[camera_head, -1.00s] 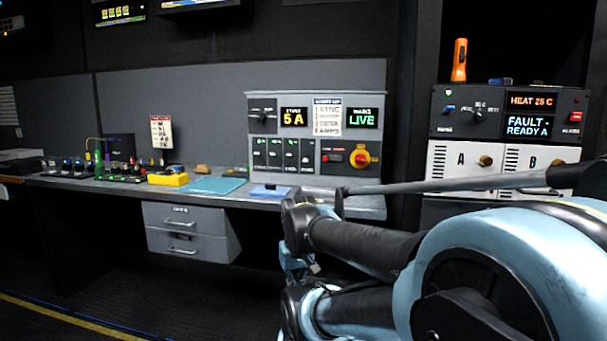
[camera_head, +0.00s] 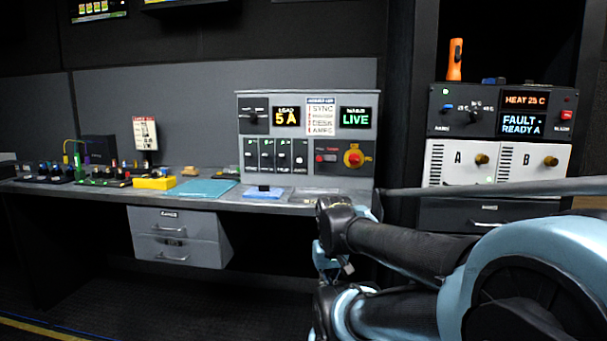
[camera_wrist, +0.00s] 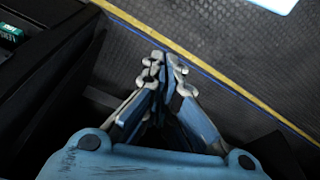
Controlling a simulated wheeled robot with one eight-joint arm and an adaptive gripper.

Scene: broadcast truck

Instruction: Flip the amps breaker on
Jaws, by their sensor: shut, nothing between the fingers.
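A grey power panel (camera_head: 307,98) stands at the right end of the desk. It has a row of several small breakers (camera_head: 275,155) at its lower left; the rightmost breaker (camera_head: 299,157) sits a little apart in look, but its label and lever position are too small to read. A checklist card (camera_head: 321,116) on the panel ends with AMPS. Displays read 5 A (camera_head: 286,117) and LIVE (camera_head: 356,118). My gripper (camera_wrist: 163,62) is shut and empty in the wrist view, pointing down over the dark floor, away from the panel.
A red knob on a yellow plate (camera_head: 353,158) is right of the breakers. The desk (camera_head: 225,203) holds a blue pad (camera_head: 206,188) and a yellow block (camera_head: 154,182). A rack (camera_head: 500,160) stands right. A drawer unit (camera_head: 178,238) hangs below the desk.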

